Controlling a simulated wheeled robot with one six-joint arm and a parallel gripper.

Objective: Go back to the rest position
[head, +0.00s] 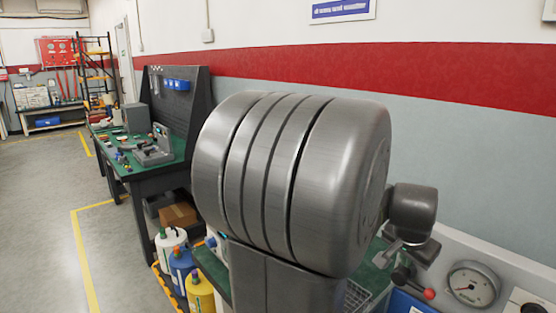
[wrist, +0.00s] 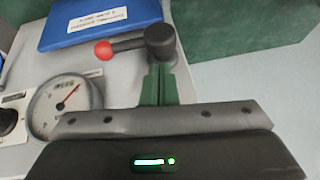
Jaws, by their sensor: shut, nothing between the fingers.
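My gripper (wrist: 158,75) shows in the wrist view below the middle of the picture. Its narrow green fingers are together with nothing between them, above a grey crossbar. In the picture the fingertips come up to the dark pivot of a lever (wrist: 128,44) with a red ball end. I cannot tell whether they touch it. In the head view, my own large grey arm links fill the middle and hide much of the bench behind them. The gripper's fingers cannot be made out there.
A panel with a pressure gauge (head: 472,287) and the red-ended lever (head: 413,283) stands at the lower right. A blue labelled box (wrist: 100,22) lies beside the lever. A green workbench (head: 118,160) and several containers, one yellow (head: 200,294), stand at left. The floor further left is clear.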

